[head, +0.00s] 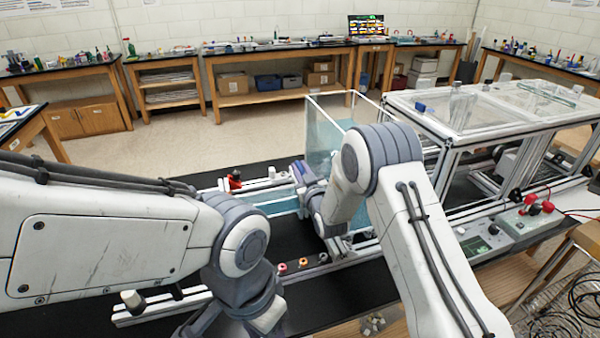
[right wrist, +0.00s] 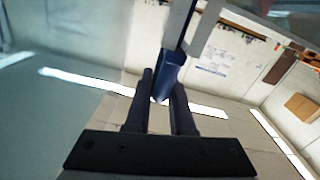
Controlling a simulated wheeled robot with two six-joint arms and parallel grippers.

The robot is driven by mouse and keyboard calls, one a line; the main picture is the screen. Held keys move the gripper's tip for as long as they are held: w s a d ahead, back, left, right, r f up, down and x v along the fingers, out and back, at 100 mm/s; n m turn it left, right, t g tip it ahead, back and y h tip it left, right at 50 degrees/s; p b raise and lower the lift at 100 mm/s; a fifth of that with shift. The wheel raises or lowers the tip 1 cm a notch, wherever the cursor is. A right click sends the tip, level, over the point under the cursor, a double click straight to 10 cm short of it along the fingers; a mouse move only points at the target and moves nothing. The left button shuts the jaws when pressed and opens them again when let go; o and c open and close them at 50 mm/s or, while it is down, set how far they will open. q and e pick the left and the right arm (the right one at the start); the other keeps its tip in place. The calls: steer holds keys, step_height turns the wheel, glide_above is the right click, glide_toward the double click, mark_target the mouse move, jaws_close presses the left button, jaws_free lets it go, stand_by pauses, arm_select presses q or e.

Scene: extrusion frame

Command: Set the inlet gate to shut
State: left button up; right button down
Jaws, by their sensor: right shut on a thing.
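The inlet gate shows in the right wrist view as a thin pale upright plate with a dark blue handle (right wrist: 170,68) at its end. My right gripper (right wrist: 162,92) has its two dark fingers closed around this handle. In the head view my right forearm and wrist reach to the front of the clear water tank (head: 325,125), where the water channel (head: 272,204) begins. The gate and fingertips are hidden there behind my arm, so I cannot tell how far the gate is raised. My left arm bends down at the lower left, and its gripper is out of view.
A framed clear enclosure (head: 465,108) stands right of the tank. Small coloured knobs (head: 303,262) line the channel's near side. A red and black fitting (head: 235,180) stands at its far side.

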steer(key=shift+d+f, duration=0.15)
steer(key=shift+f, duration=0.25)
steer(key=c, duration=0.8)
jaws_free()
steer(key=shift+r, duration=0.15)
steer(key=shift+s+d, duration=0.1)
steer(key=shift+s, duration=0.45)
steer(key=b+v, duration=0.4)
steer(key=v, duration=0.5)
steer(key=shift+s, duration=0.2)
